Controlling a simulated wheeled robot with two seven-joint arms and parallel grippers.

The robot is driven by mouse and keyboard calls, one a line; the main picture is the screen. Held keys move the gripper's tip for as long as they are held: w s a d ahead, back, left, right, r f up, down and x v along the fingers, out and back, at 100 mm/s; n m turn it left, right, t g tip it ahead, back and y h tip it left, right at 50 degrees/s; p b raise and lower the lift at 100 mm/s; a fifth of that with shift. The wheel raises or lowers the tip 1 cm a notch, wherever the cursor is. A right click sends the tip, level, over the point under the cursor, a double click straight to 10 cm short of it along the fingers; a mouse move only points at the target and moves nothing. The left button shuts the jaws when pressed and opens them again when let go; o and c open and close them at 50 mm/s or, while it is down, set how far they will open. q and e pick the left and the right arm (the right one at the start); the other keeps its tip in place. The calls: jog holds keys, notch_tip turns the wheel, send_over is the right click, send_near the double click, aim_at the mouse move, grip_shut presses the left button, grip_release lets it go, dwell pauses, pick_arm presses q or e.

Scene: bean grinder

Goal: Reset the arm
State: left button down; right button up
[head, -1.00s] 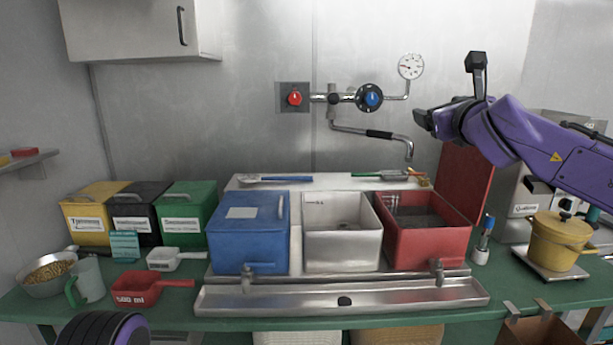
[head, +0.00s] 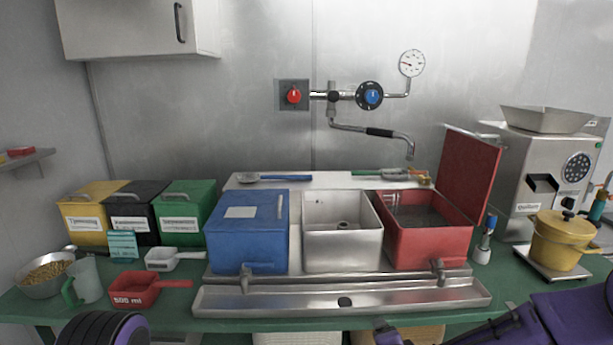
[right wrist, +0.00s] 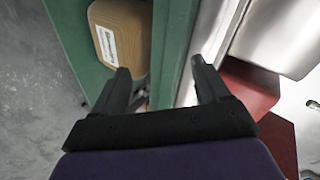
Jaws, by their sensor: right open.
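The table's green edge and a steel strip pass between and beyond the fingers. My left gripper is not in view; only a purple and black part of my left arm (head: 103,328) shows at the bottom left.
The red bin's lid (head: 468,175) is up. A grinder (head: 545,165) and yellow pot (head: 560,245) stand right. A wooden container (right wrist: 122,42) sits below the table edge.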

jog(key=s+d+f+n+g, duration=0.3)
jog(key=s+d+f+n, duration=0.1)
jog(key=s+f, duration=0.8)
jog(key=s+d+f+n+g+h, duration=0.1)
jog(key=s+d+f, duration=0.3)
jog(key=s, duration=0.7)
jog(key=s+d+f+n+g+h, duration=0.1)
jog(key=s+d+f+n+g, duration=0.2)
jog(key=s, duration=0.8)
notch_tip(320, 180, down, 2)
jog(key=shift+d+f+g, duration=0.1)
jog(key=shift+d+g, duration=0.4)
jog(key=shift+d, duration=0.35)
